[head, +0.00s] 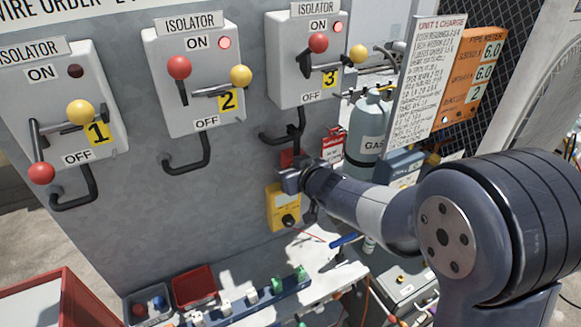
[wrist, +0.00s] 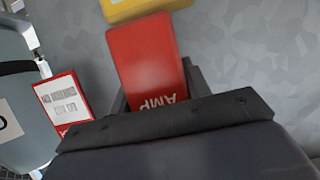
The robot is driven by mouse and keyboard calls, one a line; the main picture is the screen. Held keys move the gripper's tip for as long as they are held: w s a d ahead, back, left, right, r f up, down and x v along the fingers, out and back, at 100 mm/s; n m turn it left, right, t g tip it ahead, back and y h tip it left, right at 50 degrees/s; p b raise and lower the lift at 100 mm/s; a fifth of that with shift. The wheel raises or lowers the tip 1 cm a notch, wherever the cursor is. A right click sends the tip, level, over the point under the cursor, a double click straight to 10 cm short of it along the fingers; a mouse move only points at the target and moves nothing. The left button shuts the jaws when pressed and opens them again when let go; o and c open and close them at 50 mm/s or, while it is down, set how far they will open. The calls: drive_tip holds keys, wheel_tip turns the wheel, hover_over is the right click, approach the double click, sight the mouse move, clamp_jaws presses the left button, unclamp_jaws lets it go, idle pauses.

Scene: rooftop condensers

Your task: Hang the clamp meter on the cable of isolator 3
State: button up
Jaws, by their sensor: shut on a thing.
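The clamp meter (head: 283,208) has a yellow body with a dark dial and a red part marked AMP. My gripper (head: 294,180) is shut on it and holds it upright in front of the grey panel. In the wrist view the clamp meter's red part (wrist: 150,62) lies between the dark fingers of my gripper (wrist: 157,90), with a yellow edge beyond. Isolator 3 (head: 290,78) is at the upper right, its lamp lit red. Its black cable (head: 296,132) loops below it, just above the meter's red top. I cannot tell whether they touch.
Isolator 2 (head: 168,95) and isolator 1 (head: 20,100) have similar black cables. A red tag (head: 332,146) and a grey gas cylinder (head: 368,128) stand close to the right of my gripper. Below is a cluttered bench with a red bin (head: 194,286).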

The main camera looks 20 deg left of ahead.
drive_tip(key=o, duration=1.4)
drive_tip(key=shift+s+d, duration=0.1)
drive_tip(key=p+v, duration=0.1)
drive_tip(key=v, duration=0.9)
drive_tip(key=shift+s+d+r, duration=0.1)
drive_tip(key=shift+d+r, duration=0.1)
drive_tip(key=shift+d, duration=0.05)
drive_tip(key=shift+a, duration=0.1)
